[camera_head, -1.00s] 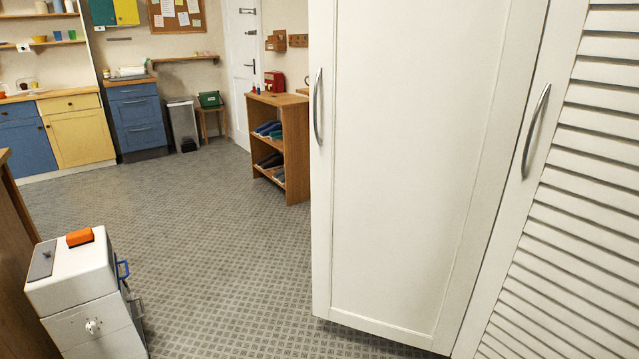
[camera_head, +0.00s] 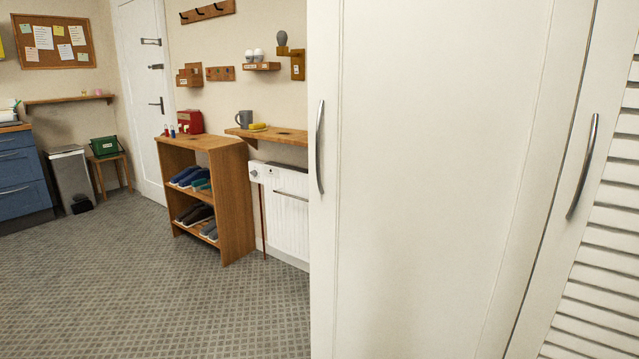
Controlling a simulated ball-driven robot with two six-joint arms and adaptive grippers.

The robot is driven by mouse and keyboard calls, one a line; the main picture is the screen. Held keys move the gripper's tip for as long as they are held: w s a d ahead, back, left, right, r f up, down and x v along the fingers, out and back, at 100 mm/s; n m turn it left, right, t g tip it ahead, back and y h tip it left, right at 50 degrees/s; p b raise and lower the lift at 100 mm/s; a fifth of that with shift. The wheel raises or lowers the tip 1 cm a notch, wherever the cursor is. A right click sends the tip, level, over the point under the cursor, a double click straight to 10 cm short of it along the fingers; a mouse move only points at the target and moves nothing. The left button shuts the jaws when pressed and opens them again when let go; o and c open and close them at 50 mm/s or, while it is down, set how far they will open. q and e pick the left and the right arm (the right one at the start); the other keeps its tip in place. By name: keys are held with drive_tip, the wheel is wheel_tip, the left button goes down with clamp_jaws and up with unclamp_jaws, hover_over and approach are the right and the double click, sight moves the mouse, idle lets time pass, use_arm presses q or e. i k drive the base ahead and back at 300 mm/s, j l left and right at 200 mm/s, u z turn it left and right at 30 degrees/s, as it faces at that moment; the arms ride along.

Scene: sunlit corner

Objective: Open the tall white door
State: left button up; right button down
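A tall white door (camera_head: 430,180) with a plain recessed panel fills the right middle of the head view, very close to me. It looks shut. Its curved metal handle (camera_head: 320,148) is upright near its left edge. To its right is a white louvred door (camera_head: 600,240) with a similar curved handle (camera_head: 583,168). Another white door (camera_head: 140,80) stands in the far wall at the left, with a dark lever handle (camera_head: 157,104). Neither of my grippers shows in the view. The bottom of the near tall door is out of frame.
A wooden shoe rack (camera_head: 235,195) and a white radiator (camera_head: 290,215) stand along the wall left of the near door. A grey bin (camera_head: 68,175) and a blue cabinet (camera_head: 20,180) are farther left. The patterned floor (camera_head: 120,290) at the left is clear.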

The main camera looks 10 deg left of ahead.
sight(438, 130)
drive_tip(key=i+j+z, duration=0.35)
drive_tip(key=j, duration=0.2)
drive_tip(key=i+j+z, duration=0.35)
drive_tip(key=j, duration=0.3)
drive_tip(key=j+z, duration=0.4)
drive_tip(key=j, duration=0.25)
drive_tip(key=i+j+z, duration=0.15)
drive_tip(key=j+z, duration=0.2)
drive_tip(key=j, duration=0.4)
drive_tip(key=j+z, duration=0.35)
drive_tip(key=j, duration=0.4)
